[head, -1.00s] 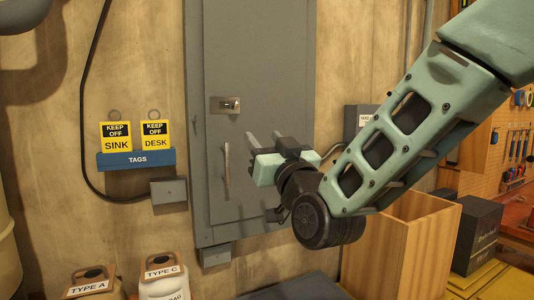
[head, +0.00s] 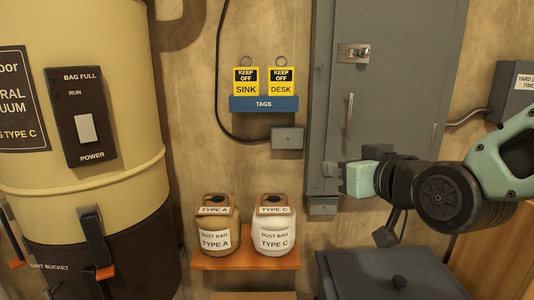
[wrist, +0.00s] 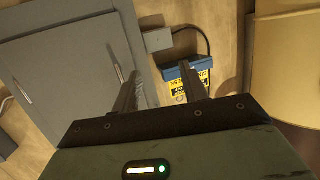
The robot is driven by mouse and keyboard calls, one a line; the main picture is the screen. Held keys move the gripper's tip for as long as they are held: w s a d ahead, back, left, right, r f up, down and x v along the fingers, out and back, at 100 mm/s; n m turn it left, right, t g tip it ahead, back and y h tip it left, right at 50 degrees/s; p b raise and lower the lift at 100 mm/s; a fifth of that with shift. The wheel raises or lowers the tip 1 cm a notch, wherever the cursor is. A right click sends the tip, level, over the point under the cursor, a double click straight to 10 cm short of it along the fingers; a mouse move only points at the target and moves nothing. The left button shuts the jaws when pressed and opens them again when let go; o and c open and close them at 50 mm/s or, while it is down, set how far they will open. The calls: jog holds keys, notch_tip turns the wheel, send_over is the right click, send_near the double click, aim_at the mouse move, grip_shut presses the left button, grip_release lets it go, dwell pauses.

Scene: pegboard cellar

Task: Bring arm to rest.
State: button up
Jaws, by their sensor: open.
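My gripper (head: 335,171) is at the right of the head view, in front of the lower part of a grey wall cabinet (head: 390,90), with my green arm reaching in from the right edge. In the wrist view my gripper (wrist: 130,90) shows two dark fingers spread well apart, with nothing between them. The fingers point toward the wall, the grey cabinet and the blue tag holder (wrist: 178,70). I cannot tell whether any part of my arm touches the cabinet.
A large vacuum drum (head: 120,182) fills the left. Yellow tags (head: 246,82) stand in the blue holder (head: 264,104). A grey lidded bin (head: 385,268) is below my arm.

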jog(key=s+a+f+n+g, duration=0.2)
jog(key=s+a+f+g, duration=0.2)
jog(key=s+f+g, duration=0.5)
jog(key=s+d+f+n+g+h, duration=0.1)
jog(key=s+f+g+h, duration=0.1)
jog(key=s, duration=0.5)
jog(key=s+d+f+n+g+h, duration=0.1)
jog(key=s+d+f+g, duration=0.1)
jog(key=s, duration=0.6)
notch_tip(320, 180, down, 3)
jog(key=shift+d+r+g+h+b, duration=0.2)
jog(key=shift+g+h+b, duration=0.15)
jog(key=shift+g, duration=0.45)
jog(key=shift+w, duration=0.1)
